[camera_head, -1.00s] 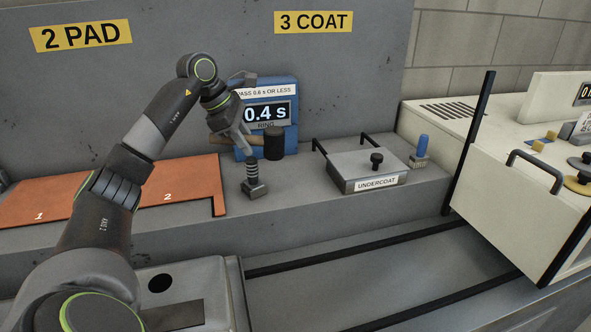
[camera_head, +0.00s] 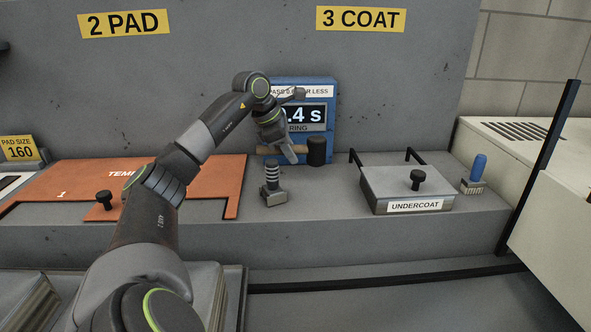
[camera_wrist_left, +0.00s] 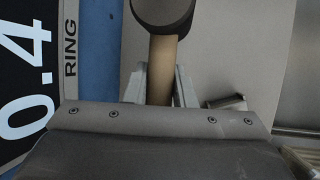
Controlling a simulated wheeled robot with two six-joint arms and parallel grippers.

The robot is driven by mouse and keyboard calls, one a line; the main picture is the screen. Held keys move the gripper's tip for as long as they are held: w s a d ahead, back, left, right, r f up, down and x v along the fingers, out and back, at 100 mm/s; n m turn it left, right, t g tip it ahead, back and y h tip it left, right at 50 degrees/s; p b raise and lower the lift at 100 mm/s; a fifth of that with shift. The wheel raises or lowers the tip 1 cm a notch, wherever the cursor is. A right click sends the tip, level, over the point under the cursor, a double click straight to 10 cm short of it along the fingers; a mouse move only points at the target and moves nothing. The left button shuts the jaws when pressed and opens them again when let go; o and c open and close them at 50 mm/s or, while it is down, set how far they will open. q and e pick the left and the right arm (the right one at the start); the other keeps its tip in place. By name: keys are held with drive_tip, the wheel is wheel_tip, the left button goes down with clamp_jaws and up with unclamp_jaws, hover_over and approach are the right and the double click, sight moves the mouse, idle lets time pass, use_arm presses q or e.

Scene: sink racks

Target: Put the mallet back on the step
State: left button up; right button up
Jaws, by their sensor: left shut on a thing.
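The mallet has a dark cylindrical head (camera_head: 317,151) and a light wooden handle (camera_head: 267,149). My left gripper (camera_head: 291,154) is shut on the handle, just left of the head. The mallet is held level in front of the blue ring meter (camera_head: 330,129), which reads 0.4 s. In the left wrist view the handle (camera_wrist_left: 161,70) runs between the two fingers, and the head (camera_wrist_left: 162,12) is at the top edge. The grey step (camera_head: 330,190) lies below; whether the mallet touches it I cannot tell. My right gripper is not in view.
A stamp-like tool with a ribbed grip (camera_head: 272,178) stands on the step below the mallet. The undercoat box (camera_head: 408,185) and a blue-handled brush (camera_head: 477,171) are to the right. An orange template (camera_head: 215,180) lies to the left. Bare step shows between tool and box.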

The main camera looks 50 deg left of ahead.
use_arm(q)
drive_tip(key=shift+w+f, duration=0.1)
drive_tip(key=shift+f, duration=0.3)
drive_tip(key=shift+w+d+f, duration=0.1)
drive_tip(key=shift+f, duration=1.8)
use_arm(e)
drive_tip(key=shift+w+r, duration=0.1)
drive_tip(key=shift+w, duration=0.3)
use_arm(q)
drive_tip(key=shift+f, duration=0.1)
drive_tip(key=o, duration=1)
drive_tip(key=shift+c, duration=0.2)
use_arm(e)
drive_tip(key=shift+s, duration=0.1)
